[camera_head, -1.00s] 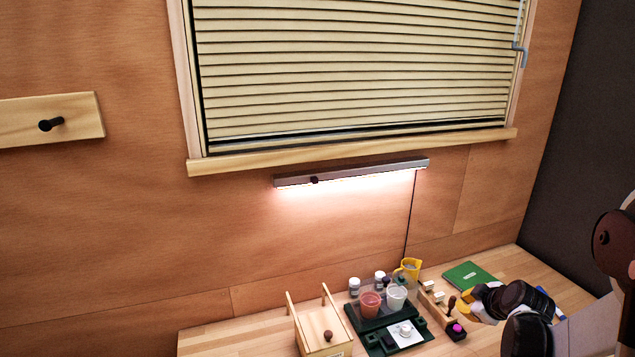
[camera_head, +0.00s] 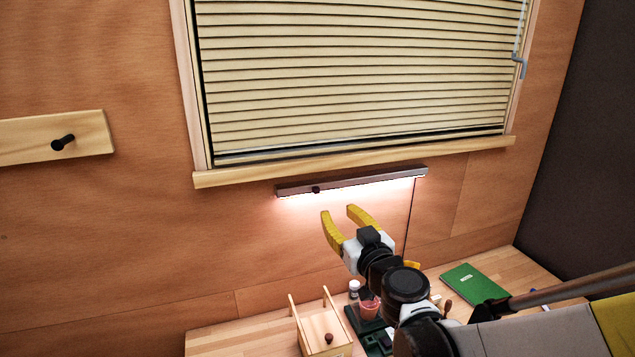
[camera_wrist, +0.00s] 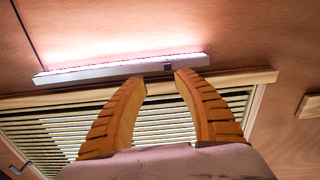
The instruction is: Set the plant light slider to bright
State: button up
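The plant light (camera_head: 360,184) is a slim grey bar on the wall under the window, glowing pinkish white along its lower side. Its slider is a small dark knob (camera_head: 316,190) near the left end of the bar. In the wrist view the bar (camera_wrist: 110,70) appears upside down, with the dark knob (camera_wrist: 168,66) just beyond and between the fingertips, nearer the right one. My gripper (camera_head: 337,212) is open and empty, its yellow fingers pointing up below the bar, a little right of the knob. It also shows in the wrist view (camera_wrist: 160,80). I see no contact.
The window sill (camera_head: 350,163) juts out just above the light. A cord (camera_head: 411,215) hangs from its right end. Below, the wooden counter (camera_head: 230,341) holds a small wooden box (camera_head: 323,333), a reddish pot (camera_head: 369,308) and a green book (camera_head: 474,283).

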aim_at(317, 191)
jog(key=shift+m, duration=0.5)
jog(key=b+x, duration=0.1)
jog(key=x, duration=0.2)
jog(key=a+x, duration=0.1)
jog(key=x, duration=0.3)
jog(key=r+b+x, duration=0.1)
jog(key=x, duration=0.2)
jog(key=shift+s+a+b, duration=0.1)
jog(key=shift+a+b, duration=0.2)
jog(key=shift+r, duration=0.1)
grip_shut()
